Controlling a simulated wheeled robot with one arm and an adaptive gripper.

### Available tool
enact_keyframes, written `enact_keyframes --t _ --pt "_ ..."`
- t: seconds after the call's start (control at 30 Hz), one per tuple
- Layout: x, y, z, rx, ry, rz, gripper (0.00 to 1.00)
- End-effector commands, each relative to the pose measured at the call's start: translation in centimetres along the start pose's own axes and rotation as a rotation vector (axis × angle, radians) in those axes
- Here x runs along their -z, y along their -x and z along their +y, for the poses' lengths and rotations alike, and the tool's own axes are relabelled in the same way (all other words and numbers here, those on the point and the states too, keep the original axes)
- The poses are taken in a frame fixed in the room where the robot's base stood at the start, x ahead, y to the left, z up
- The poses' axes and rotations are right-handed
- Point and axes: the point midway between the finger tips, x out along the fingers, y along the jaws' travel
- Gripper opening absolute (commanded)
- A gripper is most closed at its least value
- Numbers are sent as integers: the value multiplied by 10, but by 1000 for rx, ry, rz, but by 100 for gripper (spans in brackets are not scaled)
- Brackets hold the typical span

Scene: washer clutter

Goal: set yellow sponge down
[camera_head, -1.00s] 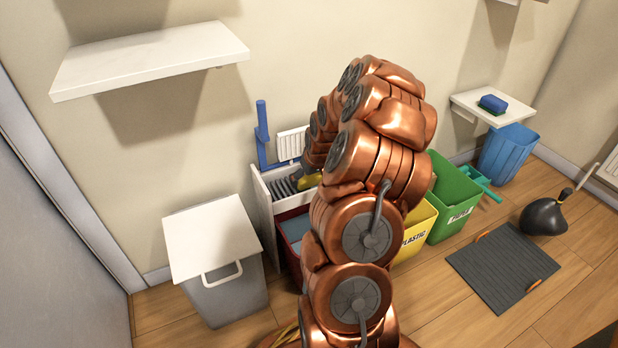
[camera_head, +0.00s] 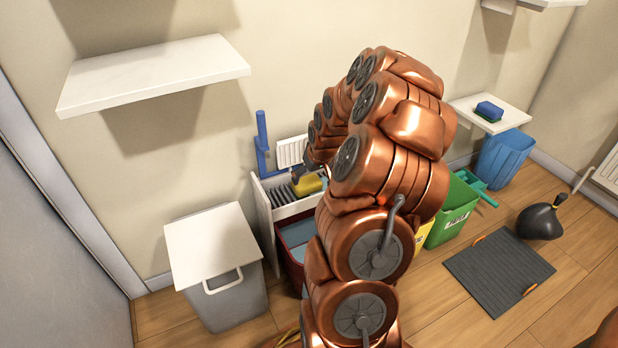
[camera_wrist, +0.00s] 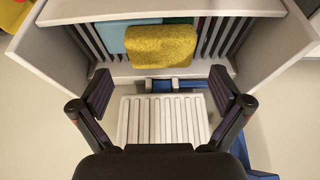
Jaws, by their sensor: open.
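The yellow sponge (camera_wrist: 160,45) rests at the edge of a white slotted rack (camera_wrist: 60,12), over a light blue item (camera_wrist: 110,36) and a green item (camera_wrist: 178,21). My gripper (camera_wrist: 160,90) is open, with its fingers spread apart and nothing between them. The sponge lies beyond the fingertips in the wrist view, apart from both. In the head view the sponge (camera_head: 308,184) shows on the rack (camera_head: 264,208), partly hidden by my copper arm.
A white ribbed panel (camera_wrist: 163,121) and blue parts lie below the rack in the wrist view. A lidded grey bin (camera_head: 226,290) stands left, a red bin (camera_head: 290,262) below the rack, and a green bin (camera_head: 452,215) right. A blue sponge (camera_head: 489,111) sits on the right shelf.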

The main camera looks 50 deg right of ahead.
Motion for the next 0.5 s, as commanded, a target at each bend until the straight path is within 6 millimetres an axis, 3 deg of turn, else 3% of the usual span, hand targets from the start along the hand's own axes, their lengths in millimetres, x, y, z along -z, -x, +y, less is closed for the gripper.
enact_keyframes --t 0.03,0.2,0.5 --pt "2 16 1 -1 0 3 100" --pt "1 44 0 -1 0 2 100" --pt "-2 59 -6 5 5 -8 100"
